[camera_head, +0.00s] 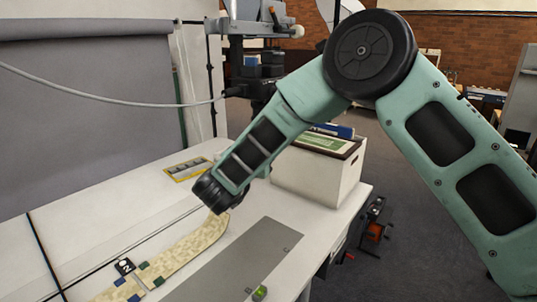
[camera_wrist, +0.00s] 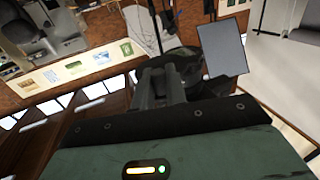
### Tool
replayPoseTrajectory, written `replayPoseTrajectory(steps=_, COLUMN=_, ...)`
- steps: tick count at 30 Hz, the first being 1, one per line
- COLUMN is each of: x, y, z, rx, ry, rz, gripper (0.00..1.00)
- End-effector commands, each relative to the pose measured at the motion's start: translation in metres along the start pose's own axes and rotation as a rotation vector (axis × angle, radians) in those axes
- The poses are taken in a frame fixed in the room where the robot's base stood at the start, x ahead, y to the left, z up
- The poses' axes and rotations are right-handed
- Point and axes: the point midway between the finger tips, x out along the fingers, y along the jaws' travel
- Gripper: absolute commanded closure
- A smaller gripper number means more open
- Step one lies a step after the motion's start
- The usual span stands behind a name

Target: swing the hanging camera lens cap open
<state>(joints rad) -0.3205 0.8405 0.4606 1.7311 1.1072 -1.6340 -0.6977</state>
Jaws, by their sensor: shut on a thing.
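The hanging camera (camera_head: 262,88) is dark and hangs under a grey mount over the table. My arm covers the space below it, so the lens cap and my gripper are hidden in the head view. In the wrist view, my gripper's dark fingers (camera_wrist: 163,88) are closed together at a dark round part (camera_wrist: 188,58), which looks like the lens cap. The fingers hold its near edge. How far the cap is swung cannot be told.
On the white table (camera_head: 90,205) lie a long beige strip (camera_head: 185,248), a grey plate (camera_head: 245,258) and a yellow-edged card (camera_head: 188,168). A cream archival box (camera_head: 315,175) stands at the right. A cable (camera_head: 110,97) runs left from the camera. A grey panel (camera_wrist: 223,47) shows beside the round part.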

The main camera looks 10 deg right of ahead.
Motion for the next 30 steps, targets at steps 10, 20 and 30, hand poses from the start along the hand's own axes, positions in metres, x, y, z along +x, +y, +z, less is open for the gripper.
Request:
replayPoseTrajectory(steps=10, x=-0.01, y=-0.018, z=-0.001, rx=0.005, ry=0.003, rz=-0.007, gripper=1.0)
replayPoseTrajectory(steps=20, x=-0.01, y=-0.022, z=-0.001, rx=0.005, ry=0.002, rz=0.109, gripper=1.0)
replayPoseTrajectory(steps=30, x=-0.01, y=-0.022, z=-0.001, rx=0.003, ry=0.002, rz=0.136, gripper=1.0)
